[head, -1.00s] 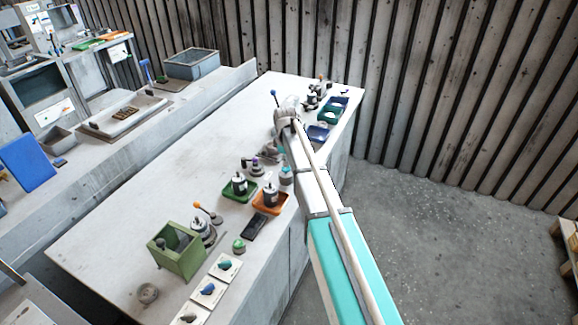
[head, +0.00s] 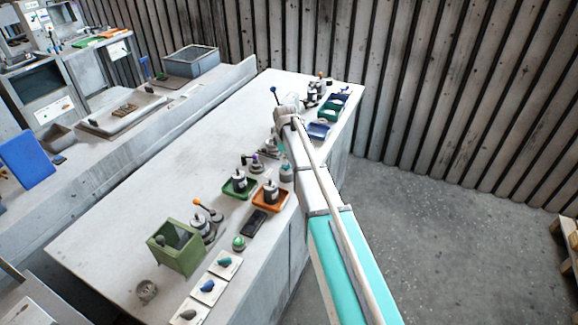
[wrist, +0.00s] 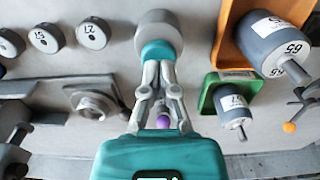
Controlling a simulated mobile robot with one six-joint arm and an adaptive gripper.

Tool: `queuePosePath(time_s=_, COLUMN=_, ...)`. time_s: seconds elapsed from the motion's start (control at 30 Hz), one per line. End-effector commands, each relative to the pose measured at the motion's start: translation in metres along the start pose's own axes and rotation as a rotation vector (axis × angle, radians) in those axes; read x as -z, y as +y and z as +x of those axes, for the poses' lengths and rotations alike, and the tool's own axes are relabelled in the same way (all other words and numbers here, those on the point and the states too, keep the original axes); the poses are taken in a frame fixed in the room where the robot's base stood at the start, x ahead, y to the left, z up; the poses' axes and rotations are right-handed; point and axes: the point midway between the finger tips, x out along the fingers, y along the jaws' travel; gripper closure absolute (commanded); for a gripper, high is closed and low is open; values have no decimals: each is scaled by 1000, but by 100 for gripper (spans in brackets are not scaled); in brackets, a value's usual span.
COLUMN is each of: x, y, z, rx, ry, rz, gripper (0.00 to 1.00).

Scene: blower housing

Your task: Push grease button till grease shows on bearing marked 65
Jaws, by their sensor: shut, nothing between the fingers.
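In the wrist view my gripper (wrist: 157,56) is shut and empty, its fingertips over the teal top (wrist: 158,49) of a grey round pot (wrist: 160,22). I cannot tell whether they touch it. The pot also stands beside the orange tray in the head view (head: 286,175). A dark grey cylinder marked 65 (wrist: 268,42) sits in the orange tray (wrist: 228,22) at upper right. No grease can be made out on its visible side. In the head view my arm hides part of the bench, and my gripper shows only in part.
A green tray (wrist: 208,98) holds a smaller marked cylinder (wrist: 233,101). Discs with numbers (wrist: 91,32) lie at upper left in the wrist view. Levers with purple (wrist: 163,122) and orange (wrist: 289,127) knobs stand nearby.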

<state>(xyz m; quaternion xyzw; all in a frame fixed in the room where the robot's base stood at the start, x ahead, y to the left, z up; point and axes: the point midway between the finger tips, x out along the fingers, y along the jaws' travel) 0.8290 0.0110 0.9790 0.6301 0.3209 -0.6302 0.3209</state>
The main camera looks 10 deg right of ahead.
Motion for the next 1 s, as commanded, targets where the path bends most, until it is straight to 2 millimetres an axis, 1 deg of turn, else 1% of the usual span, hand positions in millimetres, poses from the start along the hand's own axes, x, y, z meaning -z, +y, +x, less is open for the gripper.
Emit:
queuePosePath(time_s=0.03, x=0, y=0, z=3, rx=0, ry=0, rz=0, gripper=100)
queuePosePath(time_s=0.7, x=0, y=0, z=22, rx=0, ry=0, rz=0, gripper=100)
queuePosePath(time_s=1.0, x=0, y=0, z=18, rx=0, ry=0, rz=0, gripper=100)
